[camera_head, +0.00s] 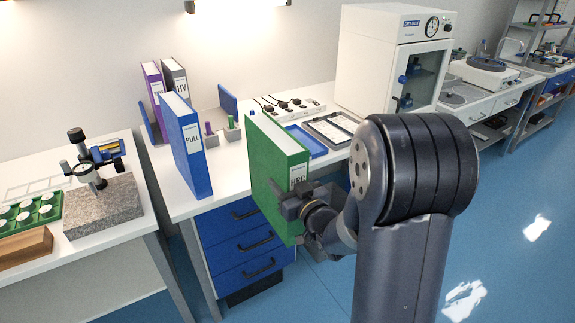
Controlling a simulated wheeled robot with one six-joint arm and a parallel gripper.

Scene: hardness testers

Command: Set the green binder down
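The green binder (275,165), with a white "HRC" label on its spine, stands upright in the camera_head view. My gripper (300,203) is at the lower part of its spine and appears closed on it; the fingertips are partly hidden by the binder and my wrist. The binder is in front of the white table's (233,168) front edge, and its lower part overlaps the blue drawers from this view. It looks held in the air, apart from the tabletop.
A blue "PULL" binder (187,147) stands upright near the table's left front. Purple (153,85) and grey (175,77) binders stand behind it. A blue tray (307,141), a clipboard (331,129) and a white dry box (385,60) are to the right. Bare tabletop shows between the blue and green binders.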

